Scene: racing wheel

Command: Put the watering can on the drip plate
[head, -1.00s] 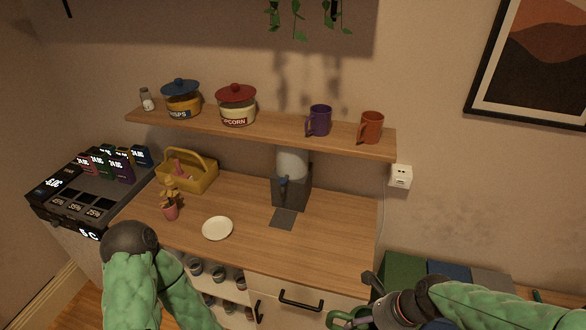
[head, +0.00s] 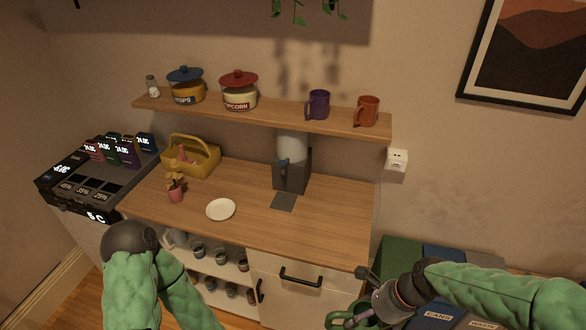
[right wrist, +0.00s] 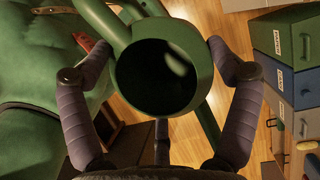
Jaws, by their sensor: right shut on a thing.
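My right gripper (right wrist: 160,80) is shut on the green watering can (right wrist: 155,108), with a finger on each side and its round dark opening facing the wrist camera. In the head view, only part of the can (head: 372,314) shows at the bottom edge, below my right gripper (head: 367,290). A dark grey flat plate (head: 284,201) lies on the counter in front of the grey water dispenser (head: 292,172), apparently the drip plate. It is bare. The can is in front of the counter, to the right and below that plate.
A white saucer (head: 220,210), a potted yellow plant (head: 175,190) and a yellow basket (head: 190,158) stand on the wooden counter (head: 320,228). A shelf (head: 270,114) with jars and mugs hangs above. The counter's right part is clear. Bins (head: 400,250) stand at right.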

